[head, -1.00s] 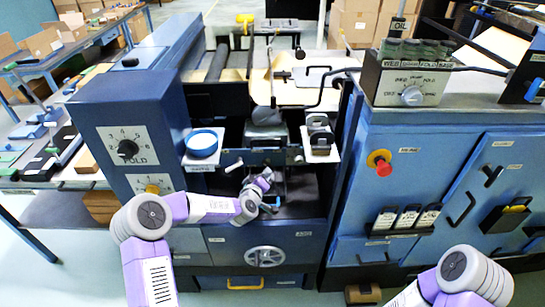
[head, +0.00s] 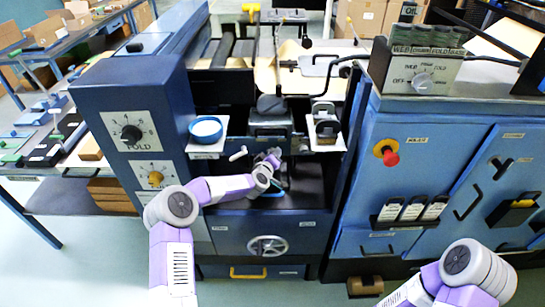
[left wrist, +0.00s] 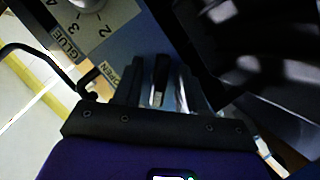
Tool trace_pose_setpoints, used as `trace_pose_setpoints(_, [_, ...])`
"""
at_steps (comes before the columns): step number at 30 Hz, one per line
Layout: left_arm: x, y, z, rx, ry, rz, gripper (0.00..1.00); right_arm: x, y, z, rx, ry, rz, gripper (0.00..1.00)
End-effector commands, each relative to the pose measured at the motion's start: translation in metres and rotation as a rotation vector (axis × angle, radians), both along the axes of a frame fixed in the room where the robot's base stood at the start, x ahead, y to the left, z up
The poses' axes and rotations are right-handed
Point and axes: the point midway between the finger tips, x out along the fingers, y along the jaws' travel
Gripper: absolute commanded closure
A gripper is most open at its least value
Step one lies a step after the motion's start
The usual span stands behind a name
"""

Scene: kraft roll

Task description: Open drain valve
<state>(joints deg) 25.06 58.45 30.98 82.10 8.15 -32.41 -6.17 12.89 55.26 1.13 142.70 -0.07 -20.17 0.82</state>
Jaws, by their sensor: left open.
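My left gripper (head: 274,186) is inside the dark open bay of the blue machine, under the shelf with the grey block. In the left wrist view my left gripper (left wrist: 158,82) is open, its dark fingers pointing at a shadowed blue-grey surface. A label reading OPEN (left wrist: 106,76) sits just left of the fingers. I cannot clearly make out the drain valve; a small white lever (head: 237,154) shows left of the gripper in the head view. I cannot tell whether the fingers touch anything. My right arm shows at the lower right; its gripper is out of view.
A dial plate marked GLUE (left wrist: 97,18) and a black curved handle (left wrist: 45,58) are close to the left gripper. A blue round dish (head: 205,129) stands above the bay. A handwheel (head: 267,246) is below it. A red knob (head: 391,158) is on the right cabinet.

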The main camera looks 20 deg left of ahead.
Motion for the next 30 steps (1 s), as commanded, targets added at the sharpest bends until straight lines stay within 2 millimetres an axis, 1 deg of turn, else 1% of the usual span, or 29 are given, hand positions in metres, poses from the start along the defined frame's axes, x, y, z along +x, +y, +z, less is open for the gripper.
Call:
trace_pose_setpoints(4, [0.0,0.0,0.0,0.0,0.0,0.0,0.58,0.0,0.0,0.0,0.0,0.0,0.0,0.57])
trace_pose_setpoints(12, [0.0,0.0,0.0,0.0,0.0,0.0,1.0,0.0,0.0,0.0,0.0,0.0,0.0,0.57])
trace_pose_setpoints(17, [0.0,0.0,0.0,0.002,0.0,-0.001,1.0,0.0,0.0,0.0,0.0,0.0,0.0,0.57])
trace_pose_setpoints(22, [0.0,0.0,0.001,0.027,0.008,-0.001,1.0,0.0,0.0,0.005,0.0,0.0,0.0,0.57])
trace_pose_setpoints(26, [0.0,-0.001,0.003,0.077,0.022,-0.002,1.0,0.0,0.0,0.014,0.0,0.0,0.0,0.57])
trace_pose_setpoints(30, [0.0,-0.002,0.005,0.166,0.047,-0.004,1.0,0.0,0.0,0.028,0.0,0.0,0.0,0.57])
